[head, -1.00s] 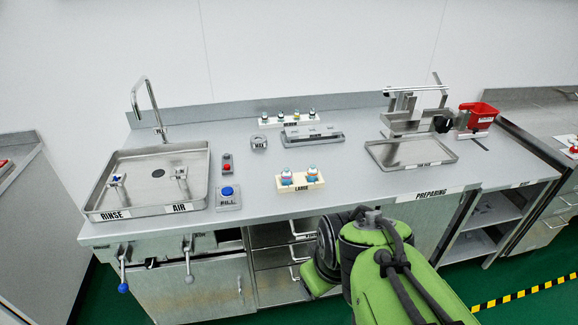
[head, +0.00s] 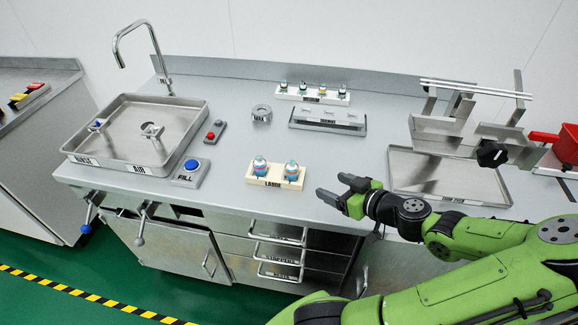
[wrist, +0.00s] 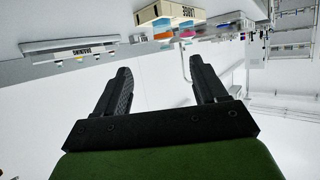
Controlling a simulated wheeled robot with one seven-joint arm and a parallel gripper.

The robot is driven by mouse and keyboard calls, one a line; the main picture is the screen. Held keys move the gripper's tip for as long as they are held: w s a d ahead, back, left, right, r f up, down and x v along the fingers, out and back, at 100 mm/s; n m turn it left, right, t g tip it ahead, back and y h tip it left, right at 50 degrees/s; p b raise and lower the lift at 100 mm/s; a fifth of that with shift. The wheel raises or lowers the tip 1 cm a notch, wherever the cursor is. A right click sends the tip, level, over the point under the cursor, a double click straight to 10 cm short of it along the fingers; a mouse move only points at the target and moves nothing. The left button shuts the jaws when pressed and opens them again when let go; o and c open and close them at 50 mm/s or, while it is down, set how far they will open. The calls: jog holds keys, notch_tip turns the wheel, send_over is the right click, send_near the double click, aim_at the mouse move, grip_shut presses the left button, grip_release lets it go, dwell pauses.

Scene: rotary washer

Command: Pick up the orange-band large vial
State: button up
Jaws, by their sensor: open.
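Two large vials with blue and white parts stand upright in a cream rack labelled LARGE (head: 274,184) near the counter's front edge. The orange-band vial (head: 291,172) appears to be the right one; its band is small here. Its orange part shows in the wrist view (wrist: 187,34), beside the other vial's pink part (wrist: 165,37). The pink-band vial (head: 260,167) is on the left. My gripper (head: 334,190) is open and empty, to the right of the rack and apart from it. Its two fingers (wrist: 160,78) point toward the rack side.
A sink tray (head: 135,150) and blue FILL button (head: 193,166) lie left. A rack of several smaller vials (head: 312,95) and a grey holder (head: 328,118) stand behind. A metal tray (head: 445,178) and stand are right. Counter between rack and gripper is clear.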

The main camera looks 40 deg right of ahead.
aim_at(296, 172)
jog(key=x, duration=0.7)
jog(key=b+x, duration=0.1)
jog(key=x, duration=0.7)
jog(key=shift+a, duration=0.2)
jog(key=shift+r, duration=0.1)
jog(key=c, duration=1.2)
